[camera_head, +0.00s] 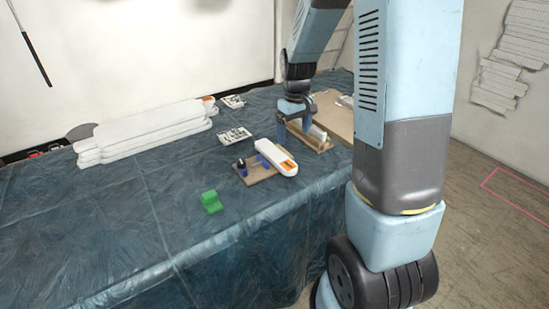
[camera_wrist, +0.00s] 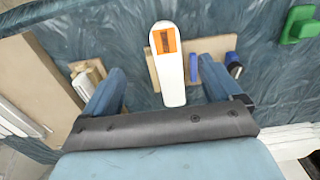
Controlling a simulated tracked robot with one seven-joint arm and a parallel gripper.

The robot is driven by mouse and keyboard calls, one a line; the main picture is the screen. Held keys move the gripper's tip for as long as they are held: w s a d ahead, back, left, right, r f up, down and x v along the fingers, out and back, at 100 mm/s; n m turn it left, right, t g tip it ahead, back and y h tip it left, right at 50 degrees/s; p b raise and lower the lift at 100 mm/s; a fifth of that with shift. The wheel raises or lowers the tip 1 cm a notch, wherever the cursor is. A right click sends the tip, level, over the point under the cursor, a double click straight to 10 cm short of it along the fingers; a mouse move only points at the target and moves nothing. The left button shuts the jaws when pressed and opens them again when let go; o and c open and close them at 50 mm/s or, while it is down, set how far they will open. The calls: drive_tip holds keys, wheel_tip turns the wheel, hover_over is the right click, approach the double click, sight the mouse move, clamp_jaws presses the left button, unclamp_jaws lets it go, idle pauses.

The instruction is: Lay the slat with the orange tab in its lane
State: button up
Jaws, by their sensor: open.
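A white slat with an orange tab (camera_head: 276,157) lies tilted across a small brown board with blue posts (camera_head: 256,176). In the wrist view the slat (camera_wrist: 171,82) appears between my fingers, its tab at the far end. My gripper (camera_head: 295,122) is open and empty, above and behind the slat, near a small wooden holder (camera_head: 317,144). The fingers also frame the slat in the wrist view (camera_wrist: 164,72), without visible contact. The holder has pale upright pieces and is partly hidden by my gripper. I cannot tell for sure which place is the lane.
A stack of long white pieces (camera_head: 145,132) lies at the left. A green block (camera_head: 211,202) sits near the front, also in the wrist view (camera_wrist: 298,25). Two small printed items (camera_head: 234,136) lie behind. A tan board (camera_head: 335,113) is right of my gripper. The front-left cloth is clear.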

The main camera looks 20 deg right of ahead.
hover_over(290, 167)
drive_tip(key=f, duration=0.8)
drive_tip(key=shift+w+d+f, duration=0.1)
drive_tip(key=shift+w+d, duration=0.05)
drive_tip(key=shift+d, duration=0.25)
drive_tip(key=shift+s+a+f, duration=0.1)
drive_tip(key=shift+a+f, duration=0.1)
drive_tip(key=shift+f, duration=0.8)
drive_tip(key=shift+s+a+f, duration=0.1)
drive_tip(key=shift+a+f, duration=0.1)
drive_tip(key=shift+f, duration=1.55)
drive_tip(key=shift+c, duration=0.3)
drive_tip(key=c, duration=1.3)
drive_tip(key=shift+o, duration=0.2)
drive_tip(key=shift+r, duration=0.1)
